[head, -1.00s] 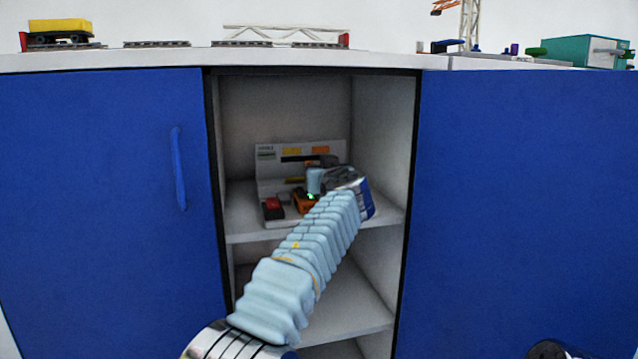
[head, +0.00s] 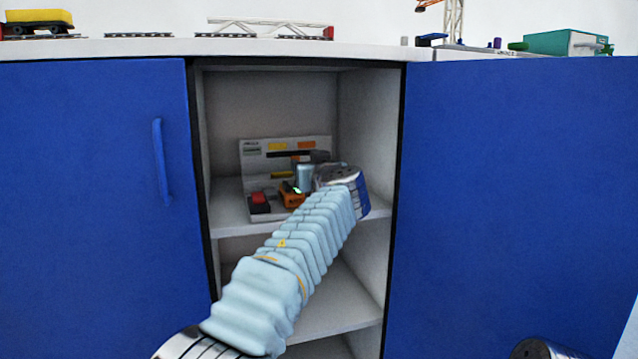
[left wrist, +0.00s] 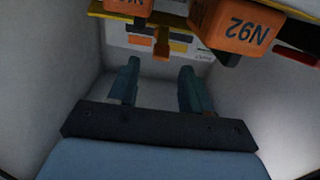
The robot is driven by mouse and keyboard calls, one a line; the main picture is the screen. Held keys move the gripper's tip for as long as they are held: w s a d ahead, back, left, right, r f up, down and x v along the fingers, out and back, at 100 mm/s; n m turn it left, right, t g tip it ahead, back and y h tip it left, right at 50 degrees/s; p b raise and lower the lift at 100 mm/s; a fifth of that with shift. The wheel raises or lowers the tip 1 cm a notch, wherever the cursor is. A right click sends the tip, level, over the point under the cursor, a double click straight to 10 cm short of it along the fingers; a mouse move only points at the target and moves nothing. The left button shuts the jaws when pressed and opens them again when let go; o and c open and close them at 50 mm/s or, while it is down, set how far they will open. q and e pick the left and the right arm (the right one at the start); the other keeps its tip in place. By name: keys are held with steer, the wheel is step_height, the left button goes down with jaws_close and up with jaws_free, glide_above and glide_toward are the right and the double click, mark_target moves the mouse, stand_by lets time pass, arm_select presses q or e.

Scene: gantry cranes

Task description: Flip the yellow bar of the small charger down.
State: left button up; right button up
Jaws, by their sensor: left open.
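The charger station is a pale panel (head: 250,178) on the upper shelf of the open cabinet. An orange charger (head: 291,195) with a green light sits at its front, beside a dark block with a red top (head: 259,200). A yellow bar (head: 282,174) shows above the orange charger; I cannot tell which charger it belongs to. A small orange tab (left wrist: 161,44) lies beyond my fingertips. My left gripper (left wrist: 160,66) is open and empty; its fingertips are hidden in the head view.
Cabinet walls and the shelf (head: 228,220) closely surround my left arm. Blue doors stand left (head: 90,190) and right (head: 510,180) of the opening. A lower shelf (head: 340,305) looks empty. Model rail and crane parts stand on the cabinet top.

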arm_select(q)
steer(key=v, duration=1)
steer(key=shift+s+b, duration=0.15)
steer(key=shift+b, duration=0.25)
arm_select(e)
steer(key=shift+f, duration=0.85)
